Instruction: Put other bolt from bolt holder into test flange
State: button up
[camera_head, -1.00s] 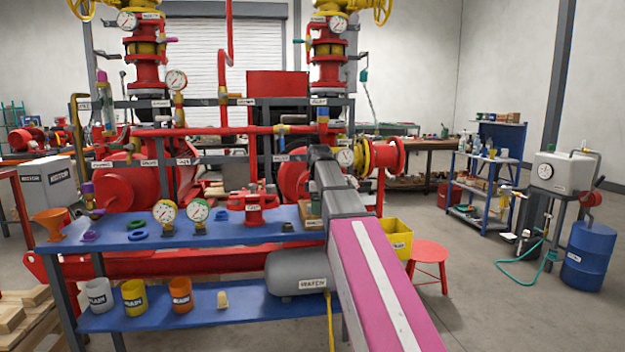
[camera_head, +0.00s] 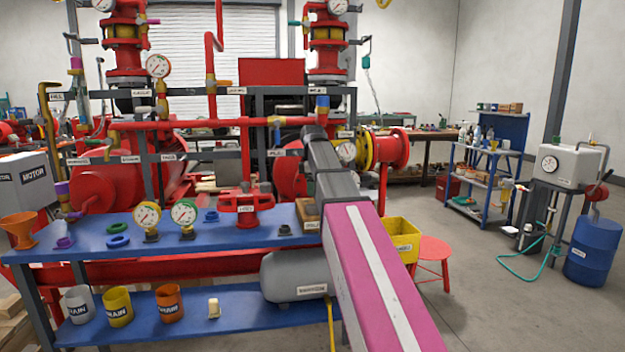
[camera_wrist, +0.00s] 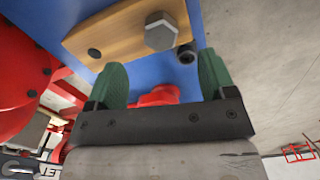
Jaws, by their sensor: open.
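The wooden bolt holder (camera_wrist: 120,38) lies on the blue bench in the wrist view. A grey hex-headed bolt (camera_wrist: 161,32) stands at its right end. A dark round spot, seemingly an empty hole, is near its left end. My gripper (camera_wrist: 163,80) is open and empty, its green fingers apart, with the bolt ahead of the gap between them. In the head view the holder (camera_head: 306,211) shows partly behind my arm, and my gripper is hidden. The red test flange (camera_head: 245,204) stands on the bench left of the holder. Whether it holds a bolt is unclear.
A small dark cylindrical part (camera_wrist: 186,54) sits right beside the holder, close to the bolt. Two gauges (camera_head: 165,216) and coloured rings stand left of the flange. A yellow bin (camera_head: 403,238) and red stool (camera_head: 432,255) are at the right bench end.

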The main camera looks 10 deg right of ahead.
aim_at(313, 205)
notch_tip(313, 205, down, 7)
jog(key=shift+f, duration=0.2)
dwell(0.3)
jog(key=c, duration=1)
jog(key=shift+o, duration=1.3)
jog(key=shift+c, duration=1.4)
jog(key=shift+r, duration=0.2)
jog(key=shift+r, duration=3.35)
